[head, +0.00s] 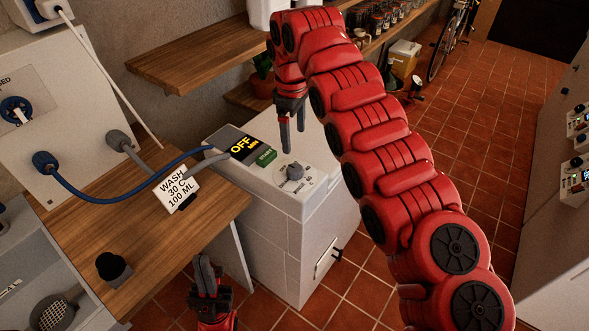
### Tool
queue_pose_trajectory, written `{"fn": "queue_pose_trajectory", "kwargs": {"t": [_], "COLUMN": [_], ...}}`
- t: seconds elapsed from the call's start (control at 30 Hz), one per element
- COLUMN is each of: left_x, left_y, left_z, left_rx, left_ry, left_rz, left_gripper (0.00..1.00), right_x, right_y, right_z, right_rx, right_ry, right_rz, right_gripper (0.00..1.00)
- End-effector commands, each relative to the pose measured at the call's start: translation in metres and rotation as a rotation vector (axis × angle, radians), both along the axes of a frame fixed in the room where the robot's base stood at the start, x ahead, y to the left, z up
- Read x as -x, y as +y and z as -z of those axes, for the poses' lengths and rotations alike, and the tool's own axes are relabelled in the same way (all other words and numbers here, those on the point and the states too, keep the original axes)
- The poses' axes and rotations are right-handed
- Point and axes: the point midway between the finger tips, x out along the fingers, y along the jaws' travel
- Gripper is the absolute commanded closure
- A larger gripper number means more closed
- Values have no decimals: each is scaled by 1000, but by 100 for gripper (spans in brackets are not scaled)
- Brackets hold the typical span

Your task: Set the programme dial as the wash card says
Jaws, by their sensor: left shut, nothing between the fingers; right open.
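The wash card (177,188) stands on the wooden counter and reads WASH, 30 C, 100 ML. The programme dial (294,173) is a grey knob on a pale marked plate on top of the white washing machine (285,240). Its scale marks are too small to read. A display (241,146) on the machine shows OFF, with a green START button (265,156) beside it. My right gripper (292,142) is open and empty, pointing down above the machine top near the dial, apart from it. My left gripper (204,268) is shut and empty, low in front of the counter edge.
Blue and grey hoses (105,197) run from the grey panel at left across the counter (130,245). A black knob (112,266) sits at the counter's front. Wooden shelves (195,62) are behind. Tiled floor (480,130) is open at right.

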Motion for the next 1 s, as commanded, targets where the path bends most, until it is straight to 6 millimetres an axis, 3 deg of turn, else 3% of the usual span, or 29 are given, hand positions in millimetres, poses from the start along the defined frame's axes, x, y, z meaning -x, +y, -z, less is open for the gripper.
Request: {"fn": "queue_pose_trajectory", "kwargs": {"t": [0.3, 0.5, 0.7, 0.97, 1.0], "left_x": [0, 0, 0, 0, 0], "left_y": [0, 0, 0, 0, 0], "left_z": [-13, -21, -23, -23, -23], "left_rx": [0, 0, 0, 0, 0], "left_ry": [0, 0, 0, 0, 0], "left_rz": [0, 0, 0, 0, 0], "left_gripper": [100, 100, 100, 100, 100], "right_x": [-2, -5, -6, -7, -7], "right_y": [-1, -2, -3, -3, -3], "right_z": [71, 105, 121, 123, 122], "right_rx": [-3, -2, -2, -2, -2], "right_ry": [5, 2, 0, -2, -3], "right_rz": [1, 2, 1, 1, 1], "right_gripper": [12, 12, 12, 12, 16]}}
